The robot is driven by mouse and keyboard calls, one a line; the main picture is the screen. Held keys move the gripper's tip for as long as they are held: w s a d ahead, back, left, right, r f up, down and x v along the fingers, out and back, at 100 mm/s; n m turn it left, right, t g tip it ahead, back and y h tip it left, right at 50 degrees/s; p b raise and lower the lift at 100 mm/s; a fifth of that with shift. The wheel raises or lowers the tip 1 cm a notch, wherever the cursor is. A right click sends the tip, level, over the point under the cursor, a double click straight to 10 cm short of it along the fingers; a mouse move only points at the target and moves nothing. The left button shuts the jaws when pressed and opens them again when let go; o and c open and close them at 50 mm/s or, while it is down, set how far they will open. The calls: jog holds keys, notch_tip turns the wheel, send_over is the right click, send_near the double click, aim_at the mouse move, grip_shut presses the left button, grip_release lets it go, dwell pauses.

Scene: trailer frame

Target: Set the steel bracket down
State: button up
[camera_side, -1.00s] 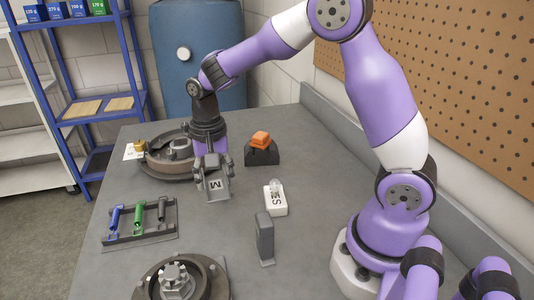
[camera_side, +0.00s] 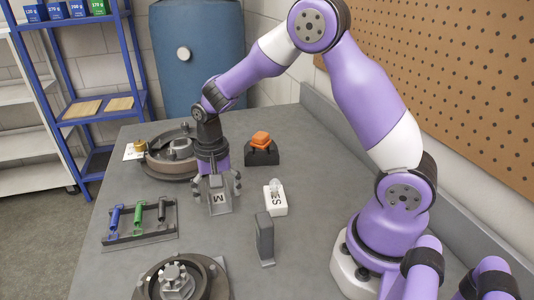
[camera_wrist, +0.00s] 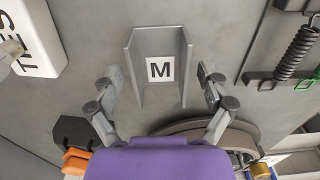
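The grey steel bracket (camera_side: 219,207), a U-shaped channel with a white label marked M, rests on the grey tabletop near the middle of the side view. It also shows upper-centre in the wrist view (camera_wrist: 160,97), with both side walls visible. My gripper (camera_side: 218,193) is right over its rear end, with fingers spread to either side. In the wrist view the gripper's fingers (camera_wrist: 158,74) stand clear of both walls, with visible gaps, so it is open and holds nothing. Part of the bracket's rear is hidden by my gripper in the side view.
A white block with dark lettering (camera_side: 276,206) lies to the right, with an upright grey plate (camera_side: 265,240) nearer. A round hub (camera_side: 165,168) is behind, another (camera_side: 150,287) in front. An orange-topped dark block (camera_side: 262,157) stands back right.

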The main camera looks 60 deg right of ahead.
aim_at(222, 205)
notch_tip(222, 205, up, 13)
jog(key=s, duration=0.1)
jog(key=s+a+r+n+t, duration=0.1)
jog(key=s+r+n+t, duration=0.2)
jog(key=s+n, duration=0.6)
jog(key=s+t, duration=0.2)
jog(key=s, duration=0.1)
jog(key=shift+s+a+t, duration=0.15)
jog(key=shift+s+t, duration=0.15)
jog(key=shift+s, duration=0.1)
